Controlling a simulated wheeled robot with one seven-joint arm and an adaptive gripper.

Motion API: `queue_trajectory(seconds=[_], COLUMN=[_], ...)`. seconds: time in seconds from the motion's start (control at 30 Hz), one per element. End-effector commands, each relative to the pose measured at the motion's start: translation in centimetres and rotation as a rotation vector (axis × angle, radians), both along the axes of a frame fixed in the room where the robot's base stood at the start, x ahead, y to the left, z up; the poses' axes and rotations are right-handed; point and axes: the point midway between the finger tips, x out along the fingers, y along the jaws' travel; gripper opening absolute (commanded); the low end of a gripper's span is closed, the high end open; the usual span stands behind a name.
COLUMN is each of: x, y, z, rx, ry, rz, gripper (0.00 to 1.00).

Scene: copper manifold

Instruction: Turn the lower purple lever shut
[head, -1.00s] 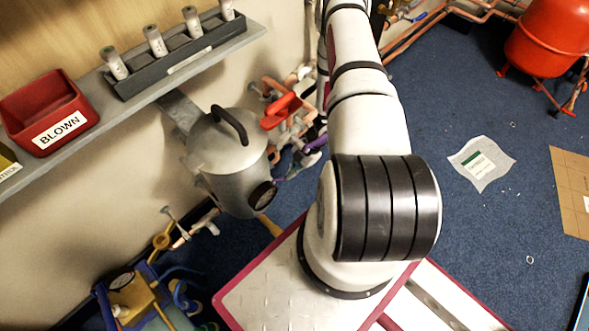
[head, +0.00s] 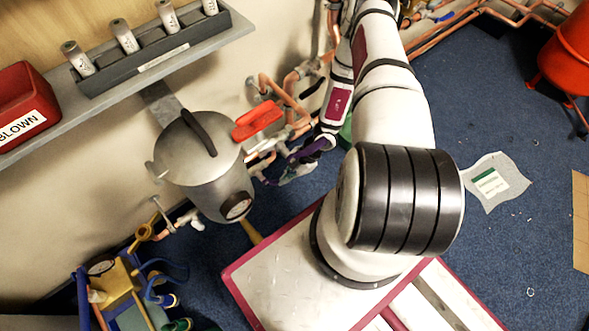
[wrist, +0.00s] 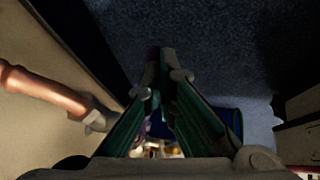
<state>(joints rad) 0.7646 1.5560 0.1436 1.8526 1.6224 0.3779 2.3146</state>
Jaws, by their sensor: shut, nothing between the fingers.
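In the head view a purple piece (head: 266,180) shows low on the pipework, just right of the grey tank. It looks like a purple lever, but I cannot tell its exact angle. More dark purple shows higher up, beside my wrist. My gripper is at the pipework in the head view, small and partly lost among the fittings. In the wrist view my gripper (wrist: 166,66) is shut and empty, its two greenish fingers meeting at the tips. A dark purplish patch lies beside the tips there; I cannot tell whether they touch it.
A red lever (head: 257,122) sits above the purple piece on the copper pipes. The grey tank (head: 196,152) stands to the left, under a shelf (head: 135,87). A copper pipe (wrist: 45,88) shows at left in the wrist view.

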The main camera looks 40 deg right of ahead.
Motion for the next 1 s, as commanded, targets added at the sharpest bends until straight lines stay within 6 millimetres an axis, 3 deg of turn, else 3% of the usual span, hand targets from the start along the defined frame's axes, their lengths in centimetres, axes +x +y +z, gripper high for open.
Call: queue_trajectory(seconds=[0.4,1.0], x=[0.0,0.1], y=[1.7,3.4], z=[-2.5,-3.9], rx=[0.0,-0.001], ry=[-0.001,-0.002], rz=[-0.001,-0.002], gripper=[0.0,0.0])
